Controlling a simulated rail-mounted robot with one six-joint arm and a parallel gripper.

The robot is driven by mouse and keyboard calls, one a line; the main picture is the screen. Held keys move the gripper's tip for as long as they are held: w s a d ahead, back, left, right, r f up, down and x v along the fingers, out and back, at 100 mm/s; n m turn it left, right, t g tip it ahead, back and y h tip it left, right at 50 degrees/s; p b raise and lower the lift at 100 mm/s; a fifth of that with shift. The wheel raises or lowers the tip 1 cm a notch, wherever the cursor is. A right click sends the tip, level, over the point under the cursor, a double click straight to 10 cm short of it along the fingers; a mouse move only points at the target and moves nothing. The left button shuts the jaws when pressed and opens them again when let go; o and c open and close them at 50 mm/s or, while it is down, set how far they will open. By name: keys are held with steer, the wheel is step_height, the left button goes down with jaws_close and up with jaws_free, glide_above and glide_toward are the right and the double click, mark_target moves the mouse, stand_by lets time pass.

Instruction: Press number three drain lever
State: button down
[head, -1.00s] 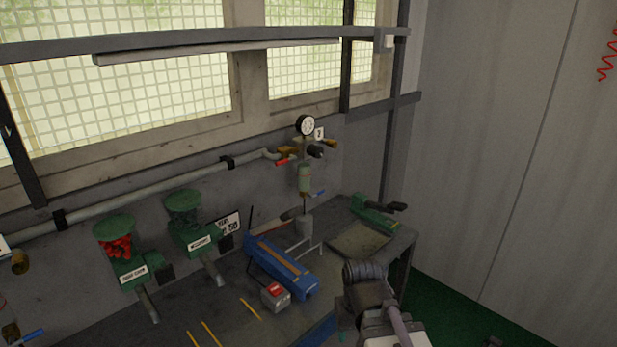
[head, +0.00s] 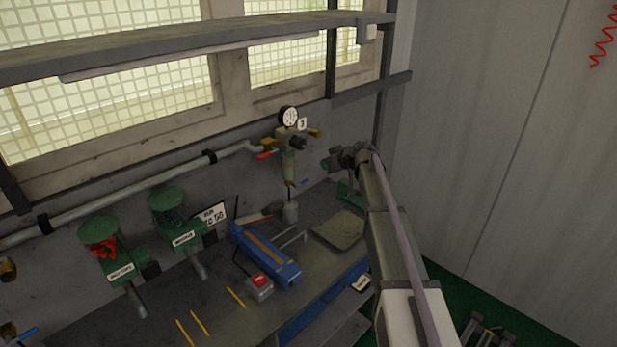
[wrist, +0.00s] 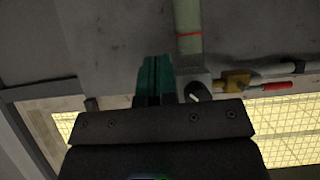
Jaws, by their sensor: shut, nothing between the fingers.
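The number three valve block (head: 290,150) stands at the wall end of the pipe in the head view, with a round gauge on top and a tag marked 3 (head: 302,124). No lever is labelled as the drain. My gripper (head: 327,163) is shut and empty, just right of the block. Its teal fingers (wrist: 154,75) show in the wrist view, where the blue lever is not seen.
The pipe (head: 130,187) runs left along the wall. Two green hoppers (head: 103,230) (head: 170,203) stand at left. A shelf (head: 180,40) crosses above.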

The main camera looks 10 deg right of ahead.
steer(key=s+d+f+b+x, duration=0.1)
steer(key=f+b+x, duration=0.1)
steer(key=b+x, duration=0.7)
steer(key=x, duration=0.4)
steer(key=shift+f+b, duration=0.25)
steer(key=shift+b, duration=0.05)
steer(key=shift+s, duration=0.15)
